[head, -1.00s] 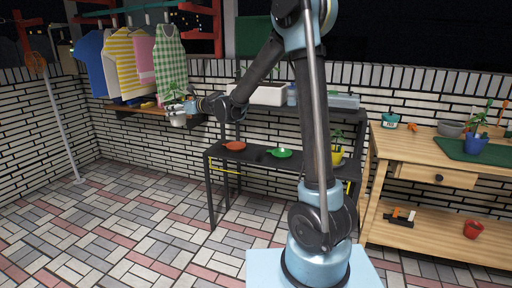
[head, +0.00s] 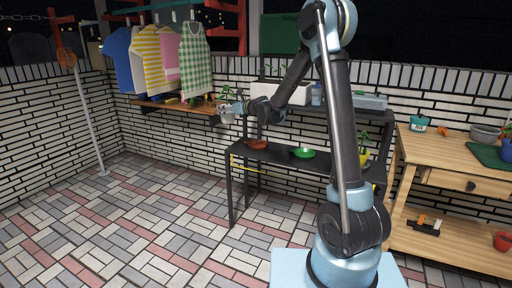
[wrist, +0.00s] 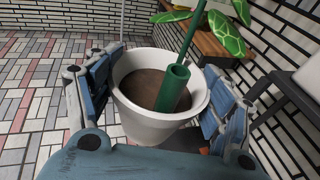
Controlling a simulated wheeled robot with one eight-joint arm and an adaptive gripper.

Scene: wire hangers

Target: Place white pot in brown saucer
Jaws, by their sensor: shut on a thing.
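The white pot (wrist: 148,128) with soil and a green-leaved plant on a green stem fills the middle of the wrist view. My gripper (wrist: 165,68) is shut on it, one blue-padded finger on each side. In the head view the white pot (head: 227,117) hangs upright in the air at the end of my arm, in my gripper (head: 232,108). The brown saucer (head: 257,144) lies on the left part of the black table, lower in the picture and a little right of the pot. The pot is apart from the saucer.
A green saucer (head: 304,153) and a yellow pot (head: 363,159) with a plant are further right on the black table (head: 279,156). Hanging shirts (head: 160,58) and a wooden shelf (head: 170,106) are behind and left. A wooden workbench (head: 437,143) stands at right.

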